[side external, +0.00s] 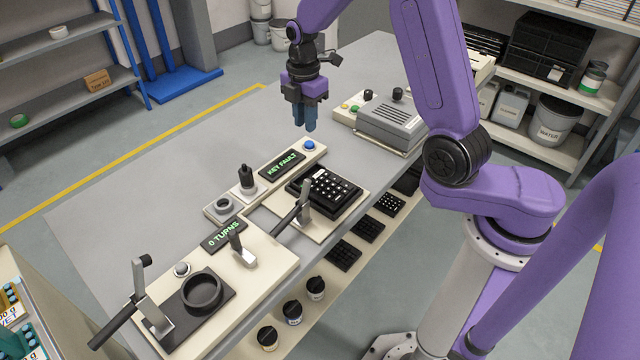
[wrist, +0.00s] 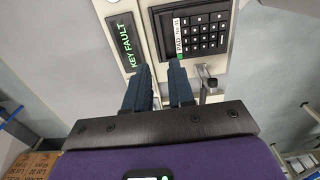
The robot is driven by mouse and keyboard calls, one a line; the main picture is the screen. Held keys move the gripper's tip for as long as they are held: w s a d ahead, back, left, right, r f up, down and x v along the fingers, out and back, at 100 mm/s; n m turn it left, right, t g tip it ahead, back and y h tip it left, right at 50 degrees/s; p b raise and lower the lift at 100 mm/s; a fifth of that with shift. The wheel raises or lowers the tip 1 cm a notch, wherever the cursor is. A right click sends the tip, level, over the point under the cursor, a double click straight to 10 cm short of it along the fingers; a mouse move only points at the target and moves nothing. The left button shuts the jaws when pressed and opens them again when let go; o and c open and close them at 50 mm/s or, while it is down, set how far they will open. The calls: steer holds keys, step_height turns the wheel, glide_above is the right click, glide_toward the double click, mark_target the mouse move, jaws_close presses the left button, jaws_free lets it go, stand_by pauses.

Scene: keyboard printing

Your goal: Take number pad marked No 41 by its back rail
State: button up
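A black number pad (side external: 322,187) lies in the cream fixture on the table. In the wrist view the pad (wrist: 207,35) shows its rows of keys and, along its left edge, a strip with a white label and a green patch (wrist: 180,38). The label begins with PAD; I cannot read its number surely. My gripper (side external: 305,126) hangs above the table, behind the fixture, apart from the pad. In the wrist view its two blue fingers (wrist: 160,66) stand apart with nothing between them, so it is open.
A clamp lever (side external: 292,213) stands at the pad's near side. A KEY FAULT display (side external: 282,164) and a blue button (side external: 309,145) are behind it. Several smaller pads (side external: 368,228) lie on the front ledge. A grey machine (side external: 390,122) stands right. The table behind is clear.

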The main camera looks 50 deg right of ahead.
mark_target(308, 168)
step_height(308, 168, down, 14)
steer(key=shift+d+f, duration=0.1)
steer(key=shift+d, duration=0.05)
stand_by(0.6)
jaws_close()
stand_by(1.3)
